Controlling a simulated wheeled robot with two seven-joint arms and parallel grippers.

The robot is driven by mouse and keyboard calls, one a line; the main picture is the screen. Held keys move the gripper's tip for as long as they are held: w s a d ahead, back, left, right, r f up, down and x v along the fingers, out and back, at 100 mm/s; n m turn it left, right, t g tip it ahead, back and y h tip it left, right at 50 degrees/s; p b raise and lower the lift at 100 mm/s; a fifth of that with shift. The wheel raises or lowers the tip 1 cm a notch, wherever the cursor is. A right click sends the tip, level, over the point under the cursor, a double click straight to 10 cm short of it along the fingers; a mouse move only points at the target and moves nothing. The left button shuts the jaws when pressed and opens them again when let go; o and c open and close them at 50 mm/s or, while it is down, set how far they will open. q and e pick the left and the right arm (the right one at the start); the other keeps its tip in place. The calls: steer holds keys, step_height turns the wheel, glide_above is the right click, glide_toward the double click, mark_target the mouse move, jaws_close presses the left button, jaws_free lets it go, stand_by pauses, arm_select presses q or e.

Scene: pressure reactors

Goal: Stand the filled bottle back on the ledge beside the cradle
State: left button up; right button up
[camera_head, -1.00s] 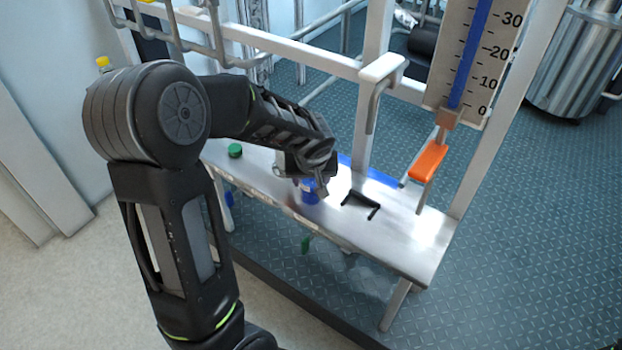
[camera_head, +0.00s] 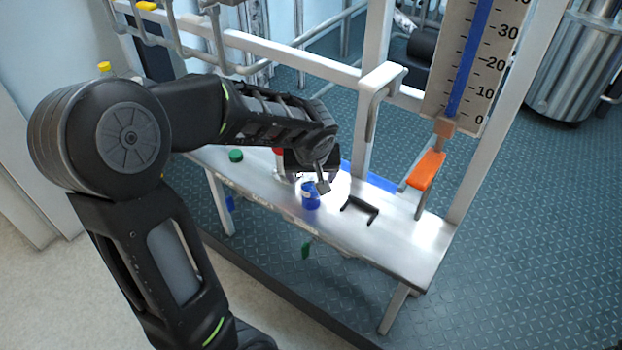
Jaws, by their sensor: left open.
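The bottle (camera_head: 311,199), blue in its visible part, stands upright on the steel ledge (camera_head: 408,248). Its top is partly hidden by my left gripper. The cradle, a black angular bracket (camera_head: 363,206), lies on the ledge just to the right of the bottle, with a gap between them. My left gripper (camera_head: 314,184) is open, at and just above the top of the bottle. One finger shows in front of the bottle; the other is mostly hidden. I cannot tell whether a finger touches it. My right gripper is out of view.
A green cap (camera_head: 236,156) lies on the ledge to the left. A small red thing (camera_head: 279,151) shows behind my left gripper. An orange lever (camera_head: 426,170) hangs below the scale (camera_head: 478,65) on the right. The ledge's right end is clear.

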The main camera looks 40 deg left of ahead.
arm_select(q)
steer(key=v, duration=0.5)
steer(key=shift+d+r, duration=0.1)
steer(key=shift+s, duration=0.1)
stand_by(0.4)
